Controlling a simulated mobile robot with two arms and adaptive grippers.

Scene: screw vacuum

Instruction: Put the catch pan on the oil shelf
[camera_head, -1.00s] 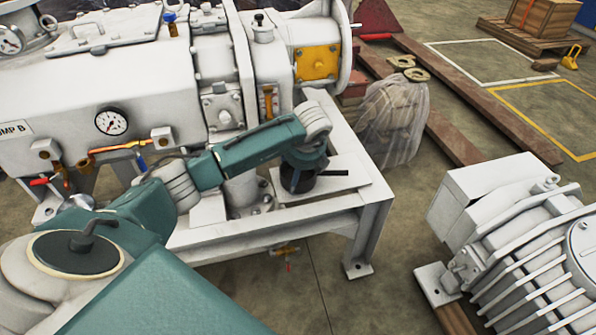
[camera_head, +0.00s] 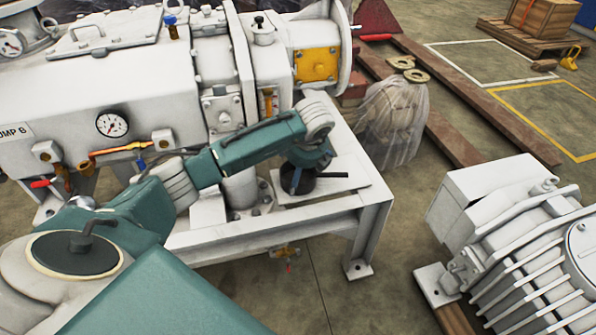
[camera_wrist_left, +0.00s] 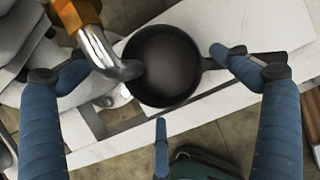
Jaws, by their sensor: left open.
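The catch pan (camera_head: 318,185) is a dark, round, shallow pan with a straight handle pointing right. It sits on the white plate, the apparent oil shelf (camera_head: 350,193), on the pump's frame. In the left wrist view the pan (camera_wrist_left: 172,70) looks empty, with a silver pipe end over its left side. My left gripper (camera_head: 300,181) is directly above the pan, fingers pointing down. In the wrist view its blue fingers (camera_wrist_left: 150,72) are spread, apart from the pan's rim. The arm hides part of the pan in the head view. My right gripper is out of view.
The large white pump (camera_head: 190,90) with its gauge and copper pipes stands close behind my arm. The bent silver pipe (camera_wrist_left: 100,45) hangs close to my fingers. A ribbed white motor (camera_head: 520,250) stands at right, with clear floor between it and the frame.

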